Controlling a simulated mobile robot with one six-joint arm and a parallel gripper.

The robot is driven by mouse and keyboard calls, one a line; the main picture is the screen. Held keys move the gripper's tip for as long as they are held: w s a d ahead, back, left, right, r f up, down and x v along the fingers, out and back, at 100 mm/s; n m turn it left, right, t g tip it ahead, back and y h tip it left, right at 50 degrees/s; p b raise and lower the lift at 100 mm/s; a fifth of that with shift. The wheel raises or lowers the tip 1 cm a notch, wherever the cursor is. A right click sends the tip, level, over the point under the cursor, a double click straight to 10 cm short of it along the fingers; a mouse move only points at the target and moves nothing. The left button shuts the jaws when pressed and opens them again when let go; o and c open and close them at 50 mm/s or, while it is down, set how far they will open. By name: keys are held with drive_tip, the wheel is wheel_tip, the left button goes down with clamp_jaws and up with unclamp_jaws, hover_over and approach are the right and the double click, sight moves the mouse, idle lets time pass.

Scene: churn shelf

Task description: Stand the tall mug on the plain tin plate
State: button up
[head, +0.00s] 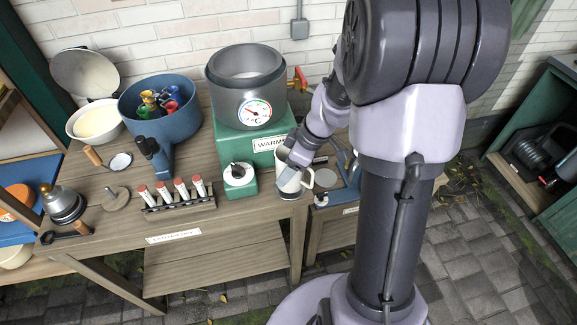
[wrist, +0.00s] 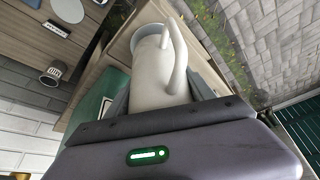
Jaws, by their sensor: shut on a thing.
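A tall white mug (head: 289,181) is held by my gripper (head: 284,172) at the right end of the wooden bench. In the wrist view the mug (wrist: 155,72) lies between my two fingers (wrist: 160,98), its handle toward the right and its rim away from the gripper. My gripper is shut on the mug's body. A small pale round piece (head: 325,178) shows just right of the mug, beside a blue stand; I cannot tell whether it is the plain tin plate. My arm hides part of that area.
A grey pot with a dial (head: 255,112) stands on a green warmer box (head: 262,148) behind the mug. Bench space before the warmer is narrow.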

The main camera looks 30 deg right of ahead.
drive_tip(key=shift+f+b, duration=0.75)
drive_tip(key=shift+b, duration=0.25)
drive_tip(key=o, duration=1.9)
drive_tip(key=shift+o, duration=0.2)
drive_tip(key=shift+r, duration=0.1)
drive_tip(key=shift+r+p, duration=1.35)
drive_tip(key=shift+r, duration=0.85)
